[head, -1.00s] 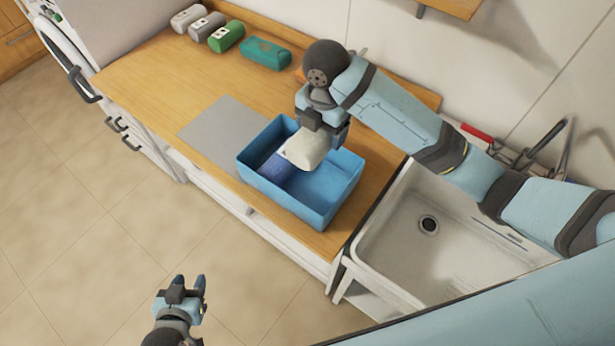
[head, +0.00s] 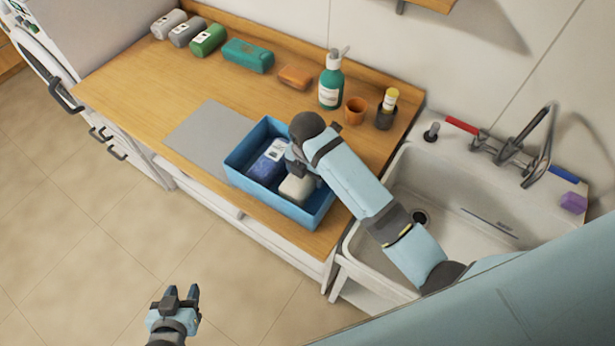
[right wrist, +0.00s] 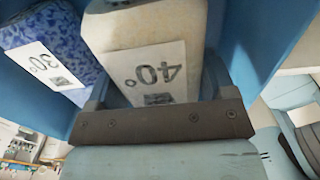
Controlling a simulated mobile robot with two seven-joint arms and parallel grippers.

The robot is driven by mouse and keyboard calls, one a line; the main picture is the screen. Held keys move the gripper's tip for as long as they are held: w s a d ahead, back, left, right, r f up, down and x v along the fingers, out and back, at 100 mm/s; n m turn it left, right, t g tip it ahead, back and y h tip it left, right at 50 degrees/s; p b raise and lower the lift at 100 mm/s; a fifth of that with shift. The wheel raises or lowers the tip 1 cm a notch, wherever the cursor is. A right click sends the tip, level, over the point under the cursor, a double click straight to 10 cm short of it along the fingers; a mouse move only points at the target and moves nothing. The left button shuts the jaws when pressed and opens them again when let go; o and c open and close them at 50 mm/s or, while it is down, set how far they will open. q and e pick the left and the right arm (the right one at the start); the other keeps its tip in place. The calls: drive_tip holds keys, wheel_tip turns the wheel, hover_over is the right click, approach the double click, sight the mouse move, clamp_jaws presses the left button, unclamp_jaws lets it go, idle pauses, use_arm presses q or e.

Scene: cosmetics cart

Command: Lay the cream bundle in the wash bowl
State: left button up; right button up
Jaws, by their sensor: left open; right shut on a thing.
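The cream bundle (head: 297,188) is inside the blue wash bowl (head: 236,178), in its right part. In the right wrist view the cream bundle (right wrist: 150,55) shows a white label reading 40°. My right gripper (head: 298,172) is shut on it, reaching down into the bowl; the arm hides part of both. A blue patterned bundle (head: 268,163) lies in the bowl to the left of the cream one; its label reads 30° in the right wrist view (right wrist: 50,50). Whether the cream bundle touches the bowl's floor I cannot tell. My left gripper (head: 180,293) is open and empty above the floor.
A grey mat (head: 205,138) lies left of the bowl. Rolled bundles (head: 208,40), a teal pack (head: 247,56), an orange bar (head: 295,76), a green pump bottle (head: 331,82) and small cups (head: 355,110) stand along the back. A sink (head: 465,205) is at right.

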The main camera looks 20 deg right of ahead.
drive_tip(key=shift+f, duration=1.65)
drive_tip(key=o, duration=0.8)
drive_tip(key=shift+f, duration=0.15)
wheel_tip(320, 180, up, 12)
drive_tip(key=shift+r, duration=0.2)
